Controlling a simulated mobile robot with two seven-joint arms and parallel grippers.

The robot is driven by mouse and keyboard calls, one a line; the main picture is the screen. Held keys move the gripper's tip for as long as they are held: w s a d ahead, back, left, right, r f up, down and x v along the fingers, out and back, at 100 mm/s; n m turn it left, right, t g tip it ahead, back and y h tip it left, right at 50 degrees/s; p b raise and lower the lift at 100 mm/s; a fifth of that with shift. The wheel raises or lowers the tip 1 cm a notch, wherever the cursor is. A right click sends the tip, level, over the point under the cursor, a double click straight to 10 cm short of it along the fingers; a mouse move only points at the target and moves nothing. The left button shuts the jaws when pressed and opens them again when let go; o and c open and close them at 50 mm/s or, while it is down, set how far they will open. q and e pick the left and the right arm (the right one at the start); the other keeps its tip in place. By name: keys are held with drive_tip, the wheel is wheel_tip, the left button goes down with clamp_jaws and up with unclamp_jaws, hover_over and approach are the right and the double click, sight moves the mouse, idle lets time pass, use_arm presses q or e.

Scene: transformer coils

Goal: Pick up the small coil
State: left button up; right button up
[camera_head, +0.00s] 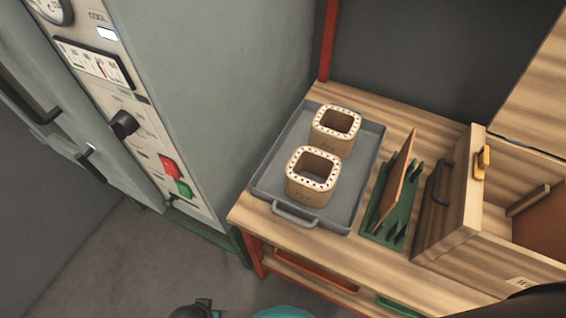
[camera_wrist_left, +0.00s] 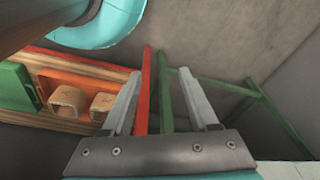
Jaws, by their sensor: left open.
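Two cream, square, hollow coils with dotted top rims stand upright on a grey tray (camera_head: 268,182) on the wooden bench: a rear coil (camera_head: 336,130) and a front coil (camera_head: 312,175). In the left wrist view, two cream hollow pieces, one on the left (camera_wrist_left: 68,102) and one on the right (camera_wrist_left: 103,105), sit in an orange bin (camera_wrist_left: 80,72) on the bench's lower level; they look like smaller coils. My left gripper (camera_wrist_left: 160,72) is open and empty, over the floor beside the bench legs, apart from every coil. My right gripper is out of view.
A green rack with a brown board (camera_head: 394,180) stands right of the tray. A wooden box with a black handle (camera_head: 444,182) stands further right. A tall grey cabinet (camera_head: 200,90) stands left of the bench.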

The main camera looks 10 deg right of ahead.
use_arm(q)
drive_tip(key=w+d+r+m+t+h+p, duration=0.1)
drive_tip(key=w+d+r+t, duration=0.15)
drive_tip(key=w+r, duration=0.45)
drive_tip(key=w+d+r+t+h, duration=0.1)
drive_tip(key=w+d+r, duration=0.15)
drive_tip(key=r, duration=0.85)
drive_tip(key=w+d+r+m+t+p, duration=0.1)
drive_tip(key=w+d+r+t, duration=0.3)
drive_tip(key=r, duration=0.6)
drive_tip(key=m+h+b, duration=0.2)
drive_tip(key=m+h, duration=0.1)
drive_tip(key=h, duration=0.2)
approach(292, 161)
drive_tip(key=shift+t, duration=0.35)
drive_tip(key=x, duration=0.5)
drive_tip(key=shift+s+f, duration=0.15)
drive_tip(key=shift+f, duration=0.2)
drive_tip(key=shift+b+x, duration=1)
drive_tip(key=shift+x, duration=1.85)
drive_tip(key=shift+d+r, duration=0.1)
drive_tip(key=shift+d, duration=0.05)
clamp_jaws()
